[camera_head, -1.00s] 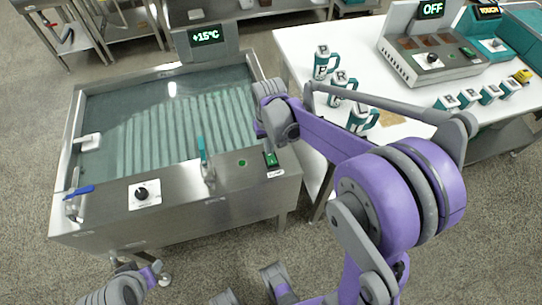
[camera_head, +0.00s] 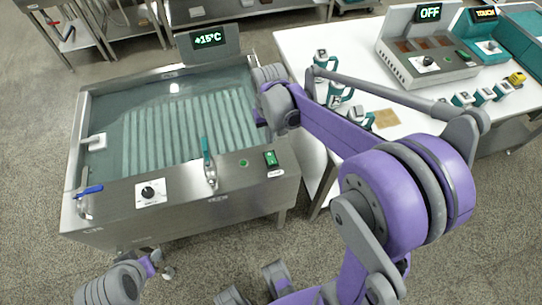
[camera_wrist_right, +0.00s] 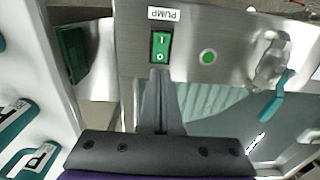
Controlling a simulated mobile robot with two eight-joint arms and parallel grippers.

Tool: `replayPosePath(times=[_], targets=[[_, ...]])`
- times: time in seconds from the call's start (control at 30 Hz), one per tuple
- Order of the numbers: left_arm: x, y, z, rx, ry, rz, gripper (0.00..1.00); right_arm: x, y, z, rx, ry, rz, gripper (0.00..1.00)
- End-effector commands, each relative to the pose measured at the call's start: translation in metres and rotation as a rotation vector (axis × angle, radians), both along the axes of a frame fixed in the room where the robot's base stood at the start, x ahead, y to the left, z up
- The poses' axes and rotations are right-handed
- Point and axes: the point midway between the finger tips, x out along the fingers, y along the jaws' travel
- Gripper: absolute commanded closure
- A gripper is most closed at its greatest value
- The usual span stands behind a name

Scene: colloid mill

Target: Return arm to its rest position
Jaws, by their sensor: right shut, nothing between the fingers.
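My right arm reaches in from the lower right of the head view, over the table's edge toward the tank. Its gripper (camera_head: 262,122) hangs near the tank's front right corner, its fingertips hard to make out there. In the right wrist view the fingers (camera_wrist_right: 160,78) are shut and empty, with their tips just below the green pump switch (camera_wrist_right: 161,46); I cannot tell if they touch the panel. The switch also shows in the head view (camera_head: 271,159). My left arm is low at the bottom left, and its gripper (camera_head: 150,264) is too small to read.
The steel water tank (camera_head: 225,195) has a blue-handled valve (camera_head: 90,190), a teal-handled valve (camera_head: 207,155) and a knob (camera_head: 148,193) in front. The white table (camera_head: 300,45) holds mugs (camera_head: 321,62) and a control unit (camera_head: 430,63). Open floor lies before the tank.

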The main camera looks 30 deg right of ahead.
Motion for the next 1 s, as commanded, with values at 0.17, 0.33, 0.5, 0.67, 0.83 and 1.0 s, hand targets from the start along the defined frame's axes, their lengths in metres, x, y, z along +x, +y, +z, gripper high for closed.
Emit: replayPosePath(times=[0.17, 0.33, 0.5, 0.67, 0.83, 1.0], targets=[[0.000, 0.000, 0.000, 0.000, 0.000, 0.000, 0.50, 0.000, 0.000, -0.001, 0.000, 0.000, 0.000, 1.00], [0.000, 0.000, 0.000, 0.000, 0.000, 0.000, 0.50, 0.000, 0.000, 0.000, 0.000, -0.001, 0.001, 1.00], [0.001, 0.000, 0.005, 0.000, -0.002, 0.000, 0.50, -0.015, 0.010, 0.016, -0.006, -0.041, 0.022, 1.00], [0.004, 0.000, 0.017, 0.000, -0.007, 0.000, 0.50, -0.052, 0.029, 0.045, -0.019, -0.143, 0.076, 1.00], [0.007, 0.000, 0.031, 0.000, -0.013, 0.000, 0.50, -0.095, 0.047, 0.066, -0.034, -0.270, 0.137, 1.00], [0.010, 0.000, 0.042, 0.000, -0.019, 0.000, 0.50, -0.131, 0.060, 0.071, -0.047, -0.381, 0.192, 1.00]])
